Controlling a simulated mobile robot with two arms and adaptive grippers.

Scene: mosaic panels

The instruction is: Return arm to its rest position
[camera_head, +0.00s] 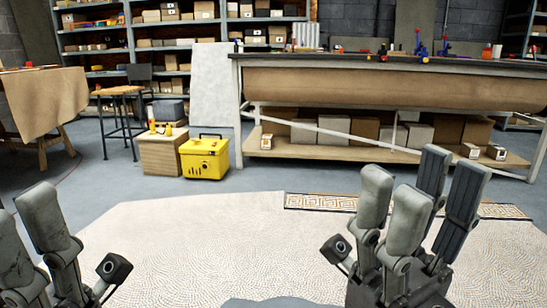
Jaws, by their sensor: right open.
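My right gripper (418,190) points up at the lower right, with its grey fingers spread apart and nothing between them. It appears in front of a pale mosaic panel (200,235) on the floor. My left gripper (40,220) is at the lower left corner, partly cut off by the picture edge. Its fingers point up, and I cannot tell how far they are apart. No object shows in it. A patterned border strip (320,202) lies along the far edge of the panel, partly hidden behind my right gripper's fingers.
A long workbench (390,85) with tools on top and boxes below stands at the back right. A yellow case (204,158) and a wooden crate (162,155) stand left of centre. A stool (120,92) and shelves (95,45) are behind. Grey floor lies between.

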